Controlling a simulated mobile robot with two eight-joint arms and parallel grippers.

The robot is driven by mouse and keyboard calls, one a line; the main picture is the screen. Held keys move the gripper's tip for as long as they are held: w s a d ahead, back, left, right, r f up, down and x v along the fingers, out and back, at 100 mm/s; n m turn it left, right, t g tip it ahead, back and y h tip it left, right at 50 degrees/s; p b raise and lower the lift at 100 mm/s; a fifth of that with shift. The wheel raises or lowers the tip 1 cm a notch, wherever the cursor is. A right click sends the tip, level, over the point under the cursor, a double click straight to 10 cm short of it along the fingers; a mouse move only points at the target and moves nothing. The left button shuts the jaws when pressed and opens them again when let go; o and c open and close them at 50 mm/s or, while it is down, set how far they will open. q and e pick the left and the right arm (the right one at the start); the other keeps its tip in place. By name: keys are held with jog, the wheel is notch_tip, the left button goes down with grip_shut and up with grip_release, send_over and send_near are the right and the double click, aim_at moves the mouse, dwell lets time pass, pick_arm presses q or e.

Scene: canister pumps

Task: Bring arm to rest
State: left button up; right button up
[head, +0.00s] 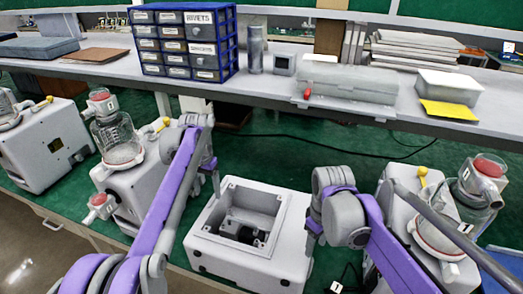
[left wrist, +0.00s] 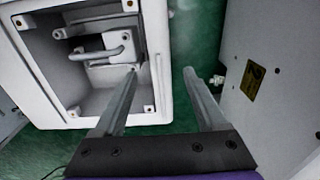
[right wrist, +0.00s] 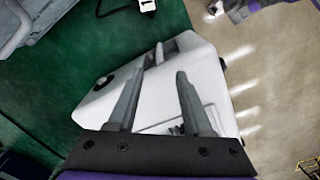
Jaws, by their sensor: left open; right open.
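My left gripper (head: 215,180) points down at the left edge of a white open-topped pump housing (head: 199,247). In the right wrist view the gripper (right wrist: 162,72) is open and empty above a white housing (right wrist: 195,62). Whether either touches the housing I cannot tell.
White pump units with clear canisters stand left (head: 118,145) and right (head: 478,195), the right one partly behind my right arm. Another unit (head: 50,150) is at far left. A shelf behind holds a blue drawer cabinet (head: 185,42) and a grey case (head: 345,82).

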pick_arm(q)
jog(key=s, duration=0.5)
jog(key=s+r+n+t, duration=0.1)
jog(key=s, duration=0.4)
jog(key=s+t, duration=0.1)
jog(key=s, duration=0.3)
jog(key=shift+s+r+n, duration=0.3)
jog(key=shift+s+n, duration=0.1)
jog(key=s+f+n+t, duration=0.1)
jog(key=s+f, duration=0.3)
jog(key=s, duration=0.4)
jog(key=s+f+t, duration=0.2)
jog(key=s+f, duration=0.3)
jog(key=s, duration=0.4)
jog(key=shift+f+n, duration=0.3)
jog(key=shift+n, duration=0.1)
pick_arm(e)
jog(key=s+d+f+m+t, duration=0.2)
jog(key=s+f+m, duration=0.1)
jog(key=s, duration=0.4)
jog(key=s+d+f+m+t, duration=0.2)
jog(key=s+f+m+t, duration=0.1)
jog(key=s, duration=0.5)
jog(key=shift+d+m, duration=0.2)
jog(key=shift+m, duration=0.7)
pick_arm(q)
jog(key=shift+s, duration=0.1)
